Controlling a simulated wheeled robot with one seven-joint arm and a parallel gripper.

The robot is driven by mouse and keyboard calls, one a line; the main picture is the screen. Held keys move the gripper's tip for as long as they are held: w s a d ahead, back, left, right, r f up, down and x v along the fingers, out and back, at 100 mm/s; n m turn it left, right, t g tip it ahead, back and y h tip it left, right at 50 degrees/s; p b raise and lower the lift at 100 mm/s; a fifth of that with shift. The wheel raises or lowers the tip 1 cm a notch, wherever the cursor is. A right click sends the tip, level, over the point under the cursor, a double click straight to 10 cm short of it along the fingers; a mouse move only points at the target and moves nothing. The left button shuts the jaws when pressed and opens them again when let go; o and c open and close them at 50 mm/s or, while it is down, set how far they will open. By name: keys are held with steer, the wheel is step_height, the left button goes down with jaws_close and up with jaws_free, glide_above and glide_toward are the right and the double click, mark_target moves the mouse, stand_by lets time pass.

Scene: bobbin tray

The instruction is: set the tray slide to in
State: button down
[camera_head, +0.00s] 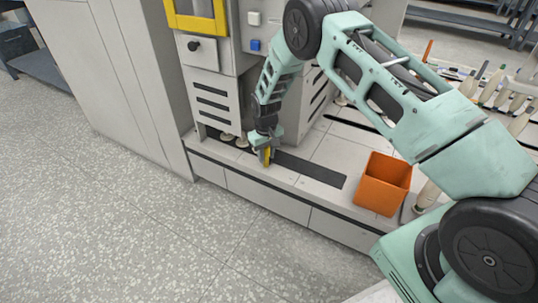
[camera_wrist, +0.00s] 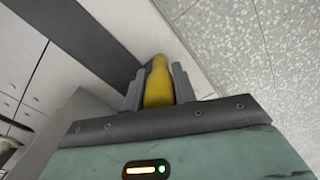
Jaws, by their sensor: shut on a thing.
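A yellow handle (camera_head: 267,154), which I take to be the tray slide's grip, stands at the left end of a dark strip (camera_head: 312,170) on the light ledge. My gripper (camera_head: 265,154) points down at it and is shut on it. In the wrist view the yellow handle (camera_wrist: 158,84) sits between the two grey fingers of my gripper (camera_wrist: 157,88), with the dark strip (camera_wrist: 95,35) running off to the upper left. My fingers hide part of the handle. The tray itself cannot be clearly made out.
An orange bin (camera_head: 383,184) stands on the ledge to the right of the strip. The grey machine body (camera_head: 212,95) rises behind the ledge at left, with pale bobbin-like pieces (camera_head: 241,142) near its foot. The speckled floor (camera_head: 150,220) in front is clear.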

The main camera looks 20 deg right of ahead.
steer(key=c, duration=1.1)
jaws_free()
